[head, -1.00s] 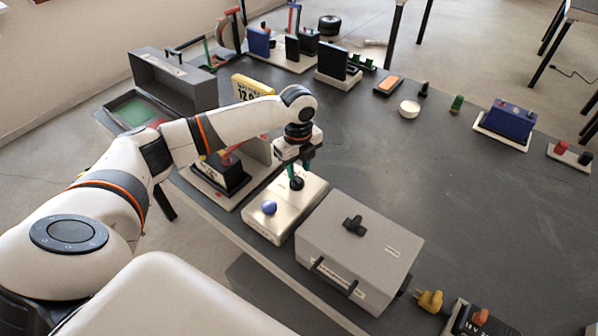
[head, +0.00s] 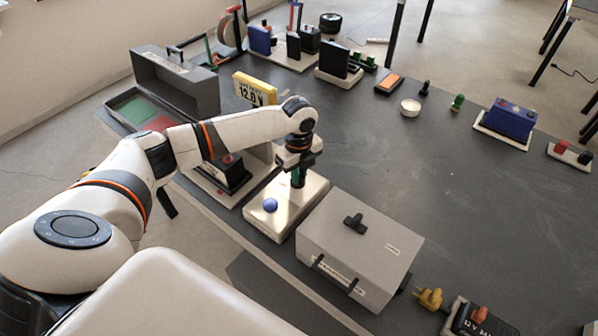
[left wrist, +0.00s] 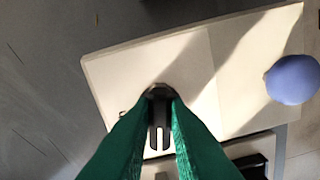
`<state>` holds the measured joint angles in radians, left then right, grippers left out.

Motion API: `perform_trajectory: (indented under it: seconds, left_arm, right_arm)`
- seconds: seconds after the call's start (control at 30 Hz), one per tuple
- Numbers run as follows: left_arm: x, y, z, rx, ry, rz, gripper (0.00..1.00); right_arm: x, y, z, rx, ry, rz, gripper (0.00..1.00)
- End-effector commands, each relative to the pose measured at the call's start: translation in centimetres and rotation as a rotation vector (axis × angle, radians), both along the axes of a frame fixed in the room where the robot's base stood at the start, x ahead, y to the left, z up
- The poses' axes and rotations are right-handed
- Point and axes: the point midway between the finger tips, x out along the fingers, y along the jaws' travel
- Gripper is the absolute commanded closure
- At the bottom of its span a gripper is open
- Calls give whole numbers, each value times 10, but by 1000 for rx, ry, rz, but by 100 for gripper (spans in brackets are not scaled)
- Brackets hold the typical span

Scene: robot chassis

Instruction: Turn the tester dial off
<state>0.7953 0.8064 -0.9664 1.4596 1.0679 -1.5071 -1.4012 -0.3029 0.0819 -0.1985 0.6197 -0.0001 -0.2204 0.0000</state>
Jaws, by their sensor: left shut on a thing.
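The tester is a flat cream box (head: 297,209) with a blue ball-shaped knob or lamp (head: 270,205) on its top. Its dark dial is hidden behind my gripper in the head view. My left gripper (head: 298,181) points down onto the box top and is shut on the dial. The blue ball (left wrist: 292,79) lies to the right in the wrist view. My right gripper is not in view.
A grey box with a black knob (head: 355,223) stands close to the right of the tester. A black device (head: 232,177) on a pale base stands to the left. The table middle is clear.

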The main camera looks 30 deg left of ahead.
Motion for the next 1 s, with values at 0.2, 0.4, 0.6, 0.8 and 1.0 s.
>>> perform_trajectory:
  seconds: [0.2,0.4,0.6,0.8,1.0]
  left_arm:
    - [0,0,2,-1,3,48,100]
    - [0,-1,5,-2,4,168,100]
    - [1,-1,5,-1,4,345,100]
    - [2,-1,5,-2,3,537,100]
    - [3,-1,4,-1,3,719,100]
  right_arm:
    - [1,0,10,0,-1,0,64]
    - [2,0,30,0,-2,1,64]
    - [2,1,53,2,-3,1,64]
    - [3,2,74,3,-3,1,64]
    - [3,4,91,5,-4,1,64]
